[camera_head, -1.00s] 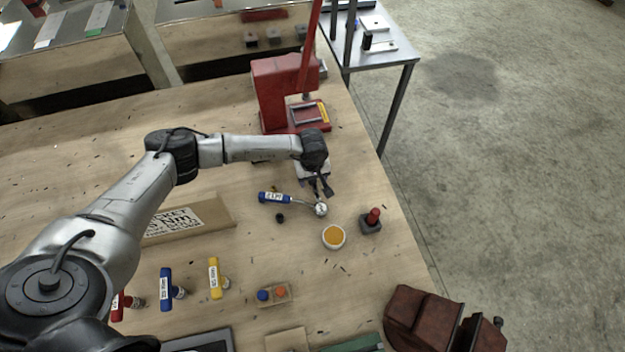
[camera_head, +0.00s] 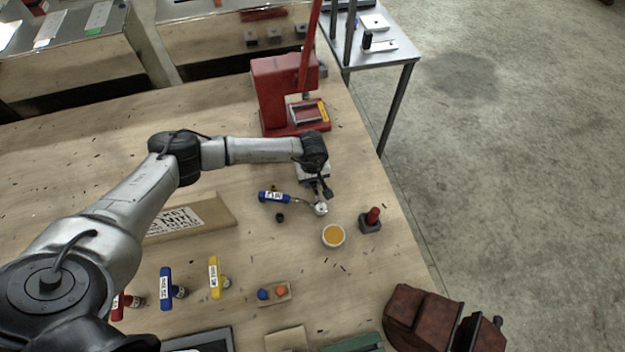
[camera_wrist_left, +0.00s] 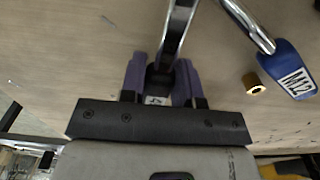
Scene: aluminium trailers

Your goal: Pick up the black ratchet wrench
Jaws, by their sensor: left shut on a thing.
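My left gripper (camera_head: 323,191) is low over the bench, right of the blue-handled wrench (camera_head: 273,197). In the left wrist view, its purple-grey fingers (camera_wrist_left: 162,78) are shut on the black ratchet wrench (camera_wrist_left: 158,84). A black handle part with a small pale label sits between them, and a chrome shaft (camera_wrist_left: 177,30) runs up out of the frame. In the head view my gripper mostly hides this wrench. The blue handle marked M12 (camera_wrist_left: 291,73) lies beside it, apart from the fingers. My right gripper is not in view.
A small brass-centred socket (camera_wrist_left: 253,83) lies near the blue handle. A white cup with orange contents (camera_head: 333,236) and a red-knobbed block (camera_head: 371,220) stand close by. A red press (camera_head: 285,95) stands behind my gripper. A red-brown vise (camera_head: 430,318) is at the front right.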

